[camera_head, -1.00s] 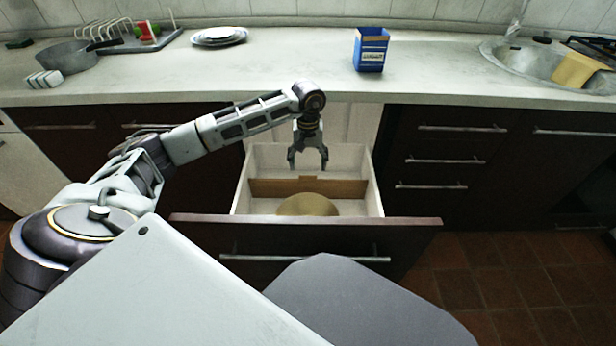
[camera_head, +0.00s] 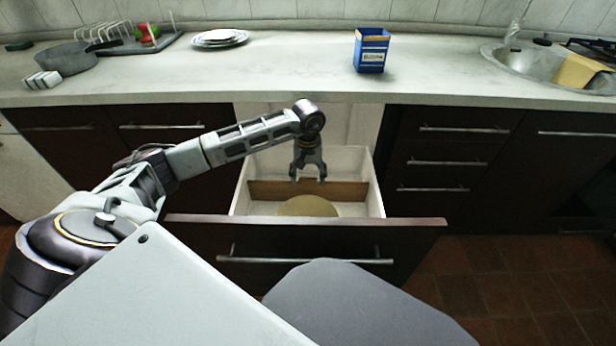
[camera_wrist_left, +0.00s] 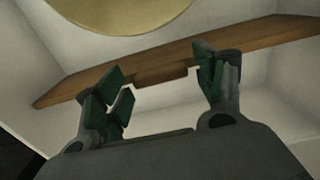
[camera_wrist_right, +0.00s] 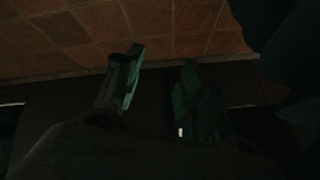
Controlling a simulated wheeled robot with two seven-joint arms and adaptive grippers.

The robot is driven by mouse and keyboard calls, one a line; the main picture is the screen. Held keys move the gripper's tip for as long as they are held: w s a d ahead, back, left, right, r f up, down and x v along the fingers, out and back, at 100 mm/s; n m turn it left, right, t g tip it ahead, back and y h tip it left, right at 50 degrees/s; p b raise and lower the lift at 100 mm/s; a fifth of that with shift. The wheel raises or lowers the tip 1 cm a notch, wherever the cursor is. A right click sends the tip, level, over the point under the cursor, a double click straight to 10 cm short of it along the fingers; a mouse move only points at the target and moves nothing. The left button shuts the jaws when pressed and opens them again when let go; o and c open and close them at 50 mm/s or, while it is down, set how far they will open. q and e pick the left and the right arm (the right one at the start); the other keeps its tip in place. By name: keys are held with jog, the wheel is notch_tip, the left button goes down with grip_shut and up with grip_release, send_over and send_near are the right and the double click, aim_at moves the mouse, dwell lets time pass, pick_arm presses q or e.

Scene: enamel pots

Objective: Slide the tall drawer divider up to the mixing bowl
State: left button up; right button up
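The tall drawer divider (camera_head: 348,192) is a brown wooden strip standing across the open white drawer. In the left wrist view the divider (camera_wrist_left: 245,46) has a small tab at its middle. The mixing bowl (camera_head: 308,207), yellowish and round, sits in the front part of the drawer, apart from the divider; part of it shows in the left wrist view (camera_wrist_left: 120,14). My left gripper (camera_head: 308,179) is open and points down at the divider's middle, its fingers on either side of the tab. I cannot tell whether they touch it. My right gripper (camera_wrist_right: 160,75) is open and empty.
The drawer front (camera_head: 215,232) stands pulled out below the counter (camera_head: 290,70). A blue box (camera_head: 371,52), plates (camera_head: 220,38), a pan (camera_head: 68,58) and a sink (camera_head: 530,62) are on the counter. The drawer's back compartment looks empty.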

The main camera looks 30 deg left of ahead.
pick_arm(q)
jog(key=c, duration=1.2)
jog(key=shift+o, duration=0.2)
jog(key=shift+s+d+p, duration=0.35)
jog(key=shift+s+d, duration=0.05)
jog(key=shift+s, duration=0.25)
jog(key=shift+s+d, duration=0.1)
jog(key=shift+s, duration=0.1)
jog(key=o, duration=1.5)
jog(key=shift+c, duration=0.2)
jog(key=shift+r, duration=0.65)
notch_tip(320, 180, up, 11)
jog(key=shift+f, duration=0.15)
pick_arm(e)
jog(key=shift+d+r, duration=0.15)
jog(key=shift+r, duration=0.55)
